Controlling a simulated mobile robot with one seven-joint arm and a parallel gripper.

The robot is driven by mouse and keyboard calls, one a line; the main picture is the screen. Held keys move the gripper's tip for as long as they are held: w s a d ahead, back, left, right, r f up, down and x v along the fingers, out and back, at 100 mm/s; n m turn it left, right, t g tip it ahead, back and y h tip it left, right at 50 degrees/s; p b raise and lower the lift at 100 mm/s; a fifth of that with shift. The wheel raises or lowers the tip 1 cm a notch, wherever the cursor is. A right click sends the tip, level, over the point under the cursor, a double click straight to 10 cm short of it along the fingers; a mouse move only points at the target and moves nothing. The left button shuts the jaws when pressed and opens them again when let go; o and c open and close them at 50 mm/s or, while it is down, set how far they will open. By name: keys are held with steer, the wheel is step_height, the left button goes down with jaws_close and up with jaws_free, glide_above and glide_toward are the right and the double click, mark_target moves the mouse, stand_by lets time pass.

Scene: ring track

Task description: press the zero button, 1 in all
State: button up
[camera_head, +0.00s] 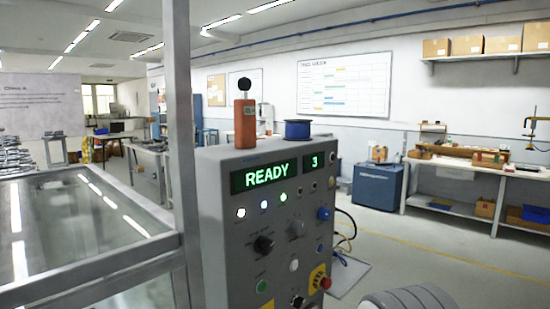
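A grey control cabinet (232,262) stands in the middle. Its display (266,176) reads READY, and a smaller display (314,161) reads 3. Below the lamps, the panel carries a green button (261,286), a white button (294,265), a small blue button (319,248) and a blue knob (323,213). A red mushroom button (321,281) on a yellow base sits low on the right. The labels are too small to read, so I cannot tell which one is the zero button. My gripper's fingers are not in view.
A black knob (264,244) and a grey knob (296,228) are also on the panel. An orange device (245,122) and a blue spool (297,130) stand on top. A metal-framed glass enclosure (70,225) is close on the left. Floor is open on the right.

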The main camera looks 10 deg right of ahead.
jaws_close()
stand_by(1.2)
